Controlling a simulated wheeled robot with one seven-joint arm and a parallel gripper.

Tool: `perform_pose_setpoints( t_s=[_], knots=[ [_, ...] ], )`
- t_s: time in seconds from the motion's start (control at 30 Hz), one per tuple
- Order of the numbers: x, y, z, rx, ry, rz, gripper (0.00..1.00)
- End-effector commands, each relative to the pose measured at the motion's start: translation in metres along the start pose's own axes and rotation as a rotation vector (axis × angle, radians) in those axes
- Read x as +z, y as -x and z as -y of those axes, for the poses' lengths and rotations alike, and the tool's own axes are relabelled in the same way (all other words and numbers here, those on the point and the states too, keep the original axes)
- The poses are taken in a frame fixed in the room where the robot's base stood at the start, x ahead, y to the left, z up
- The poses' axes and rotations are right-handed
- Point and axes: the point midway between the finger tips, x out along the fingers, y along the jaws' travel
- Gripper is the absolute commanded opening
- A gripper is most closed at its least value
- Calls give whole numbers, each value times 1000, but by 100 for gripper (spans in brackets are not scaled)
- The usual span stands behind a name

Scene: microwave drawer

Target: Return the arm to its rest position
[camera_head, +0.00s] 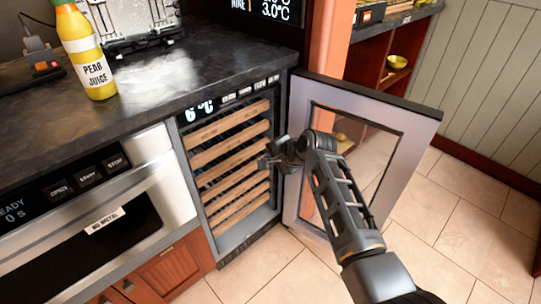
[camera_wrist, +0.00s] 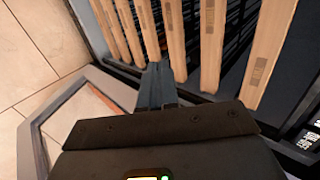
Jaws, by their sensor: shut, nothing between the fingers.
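My gripper (camera_head: 268,161) is in front of the open wine cooler (camera_head: 248,229), close to its wooden shelf fronts. My arm reaches up from the bottom right in the head view, in front of the cooler's open door (camera_head: 420,118). In the wrist view my gripper (camera_wrist: 157,72) shows its fingers together with nothing between them. The wooden shelf fronts (camera_wrist: 210,40) lie just beyond the fingers there. Whether the fingers touch a shelf I cannot tell.
The glass door stands swung open to the right, beside my arm. A microwave drawer (camera_head: 100,215) sits left of the cooler under the dark counter (camera_head: 215,60). A pear juice bottle (camera_head: 86,52) stands on the counter. Tiled floor (camera_head: 440,215) is clear at right.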

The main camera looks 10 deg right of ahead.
Motion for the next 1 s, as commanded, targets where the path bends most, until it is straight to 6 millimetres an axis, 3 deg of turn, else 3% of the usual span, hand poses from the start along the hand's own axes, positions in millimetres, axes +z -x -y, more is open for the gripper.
perform_pose_setpoints(
  t_s=[0.23, 0.37, 0.47, 0.67, 0.8, 1.0],
  knots=[
    [0, 6, -3, 2, 1, -2, 0],
    [2, 9, -24, 2, 27, -26, 0],
    [5, 18, -59, 1, 77, -68, 0],
    [20, 54, -138, -5, 223, -177, 0],
    [35, 90, -185, -6, 333, -247, 0],
    [63, 153, -237, -6, 495, -339, 0]
  ],
)
